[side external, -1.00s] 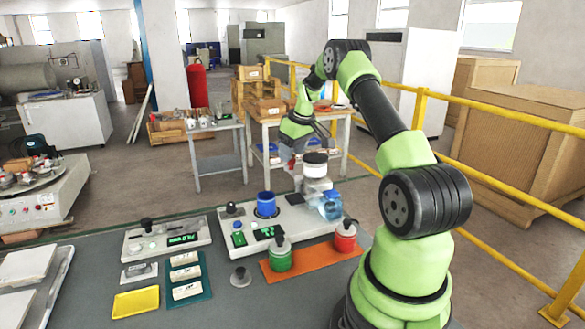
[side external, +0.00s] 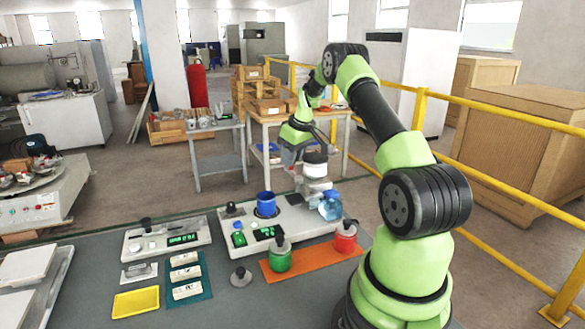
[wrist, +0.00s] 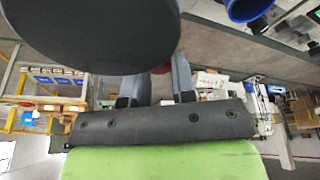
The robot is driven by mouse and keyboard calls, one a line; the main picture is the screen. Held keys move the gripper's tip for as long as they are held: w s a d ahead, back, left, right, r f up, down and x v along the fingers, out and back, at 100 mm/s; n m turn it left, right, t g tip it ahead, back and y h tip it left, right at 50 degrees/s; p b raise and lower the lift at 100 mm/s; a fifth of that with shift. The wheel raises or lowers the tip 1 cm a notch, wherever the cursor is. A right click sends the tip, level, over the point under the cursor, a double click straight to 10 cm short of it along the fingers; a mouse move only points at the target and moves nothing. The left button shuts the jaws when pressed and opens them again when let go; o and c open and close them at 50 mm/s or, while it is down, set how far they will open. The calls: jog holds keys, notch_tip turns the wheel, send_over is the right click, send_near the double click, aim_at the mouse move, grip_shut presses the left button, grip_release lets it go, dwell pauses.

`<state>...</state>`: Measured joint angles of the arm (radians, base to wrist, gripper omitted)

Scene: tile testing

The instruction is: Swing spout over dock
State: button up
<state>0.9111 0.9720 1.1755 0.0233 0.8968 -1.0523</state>
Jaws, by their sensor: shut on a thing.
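The white dispenser column with a dark-banded round head (side external: 315,172) stands at the back of the white bench unit (side external: 292,228). My gripper (side external: 295,160) is at the back left of that head, shut. In the wrist view, a small red part (wrist: 160,69) shows between the fingers of my gripper (wrist: 155,80); the large dark round head (wrist: 85,35) hides most of it. I cannot make out the spout's full shape. A blue cup (side external: 266,204) stands on the round seat at the unit's left, apart from my gripper; it also shows in the wrist view (wrist: 248,8).
A clear blue bottle (side external: 330,208) stands right of the column. Green (side external: 280,258) and red (side external: 345,240) containers stand on an orange mat in front. A small green bottle (side external: 239,236) is by the display. A scale (side external: 168,238) and yellow tray (side external: 136,302) lie left.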

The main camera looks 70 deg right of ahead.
jog(key=shift+w+a, duration=0.4)
jog(key=shift+a, duration=0.3)
jog(key=shift+w+a, duration=0.25)
jog(key=shift+a, duration=0.9)
jog(key=shift+w, duration=0.1)
